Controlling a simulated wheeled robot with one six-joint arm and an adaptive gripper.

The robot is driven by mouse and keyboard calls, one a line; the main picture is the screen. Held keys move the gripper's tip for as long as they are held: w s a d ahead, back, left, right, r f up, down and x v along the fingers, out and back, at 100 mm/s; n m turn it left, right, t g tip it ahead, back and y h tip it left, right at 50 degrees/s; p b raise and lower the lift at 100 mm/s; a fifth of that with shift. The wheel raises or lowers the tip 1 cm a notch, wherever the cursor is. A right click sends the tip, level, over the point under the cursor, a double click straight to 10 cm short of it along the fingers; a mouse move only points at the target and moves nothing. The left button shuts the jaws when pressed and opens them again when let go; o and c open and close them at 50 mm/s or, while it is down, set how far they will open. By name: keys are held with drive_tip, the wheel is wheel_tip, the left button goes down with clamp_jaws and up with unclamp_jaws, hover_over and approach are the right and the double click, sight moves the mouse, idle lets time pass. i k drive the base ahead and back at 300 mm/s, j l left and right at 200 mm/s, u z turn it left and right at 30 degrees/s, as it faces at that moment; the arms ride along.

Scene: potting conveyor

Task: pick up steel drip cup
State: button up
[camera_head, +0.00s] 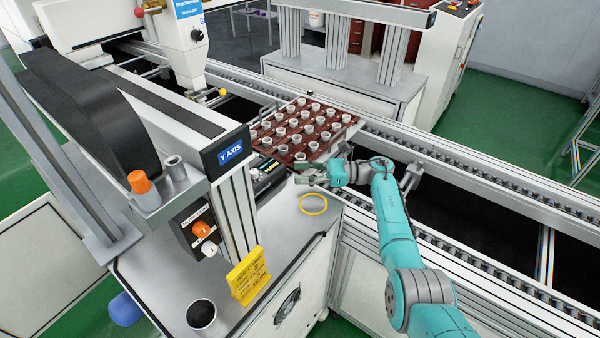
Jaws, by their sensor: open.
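A cup with a pale metallic rim and a dark inside (203,317) stands upright near the front left edge of the grey worktop. A smaller grey metal cylinder (176,169) stands on a ledge beside an orange-capped bottle (141,186). I cannot tell for certain which of the two is the steel drip cup. My gripper (304,173) is open, pointing left above the worktop's back right corner, near the tray of cups. It is well apart from both cups. Its fingers are small and partly blurred into the background.
A brown tray (257,147) with several white cups sits on the conveyor behind my gripper. A yellow ring (313,204) lies on the worktop (285,222). A yellow sign (248,277) stands right of the dark cup.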

sight(201, 315)
drive_tip(key=k, duration=1)
